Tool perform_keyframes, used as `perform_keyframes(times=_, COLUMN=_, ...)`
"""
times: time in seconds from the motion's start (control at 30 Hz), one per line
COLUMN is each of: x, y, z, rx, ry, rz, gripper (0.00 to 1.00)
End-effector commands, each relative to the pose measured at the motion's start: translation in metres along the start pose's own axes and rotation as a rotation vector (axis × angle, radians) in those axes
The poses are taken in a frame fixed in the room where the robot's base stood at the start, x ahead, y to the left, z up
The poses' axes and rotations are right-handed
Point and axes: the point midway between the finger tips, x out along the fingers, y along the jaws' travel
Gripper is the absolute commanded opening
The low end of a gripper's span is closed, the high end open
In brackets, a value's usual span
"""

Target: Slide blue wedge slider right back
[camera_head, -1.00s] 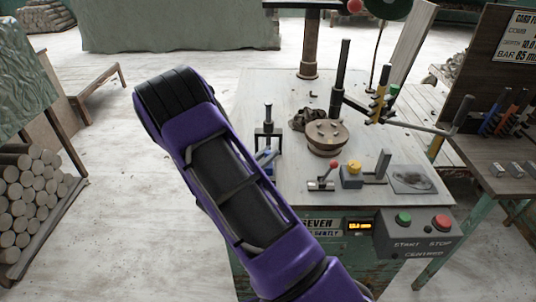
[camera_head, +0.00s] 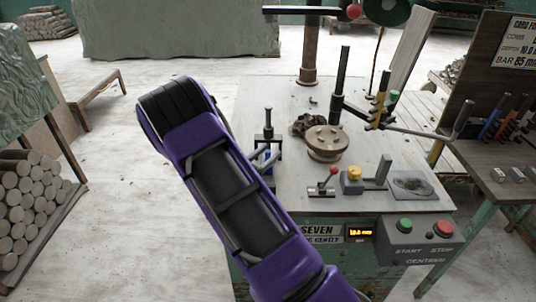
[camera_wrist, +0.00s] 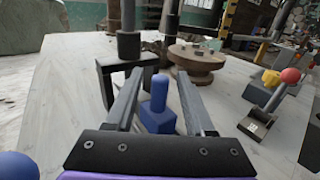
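The blue wedge slider (camera_wrist: 158,112) is a blue block with an upright rounded peg, on the pale bench top in the wrist view. A small blue part of it shows below the black clamp stand in the head view (camera_head: 268,157). My gripper (camera_wrist: 161,76) is open, with its two grey fingers reaching along either side of the blue peg. A gap shows between the peg and each finger. In the head view my purple arm hides most of the gripper and part of the bench's left edge.
A black clamp stand (camera_wrist: 128,45) stands close by the left finger. A round wooden-topped turntable (camera_wrist: 196,58) is just behind the slider. A red-knobbed lever (camera_head: 325,181) and a yellow-knobbed block (camera_head: 353,178) stand to the right. A blue ball (camera_wrist: 18,166) shows at lower left.

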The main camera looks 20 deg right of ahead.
Motion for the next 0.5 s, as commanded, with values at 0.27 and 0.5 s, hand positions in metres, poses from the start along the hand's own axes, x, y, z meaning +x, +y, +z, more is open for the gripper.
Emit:
perform_keyframes(times=0.27, x=-0.003, y=0.0, z=0.0, rx=0.0, ry=0.0, rz=0.001, gripper=0.54)
perform_keyframes(times=0.5, x=-0.042, y=0.001, z=0.001, rx=0.001, ry=0.0, rz=0.004, gripper=0.54)
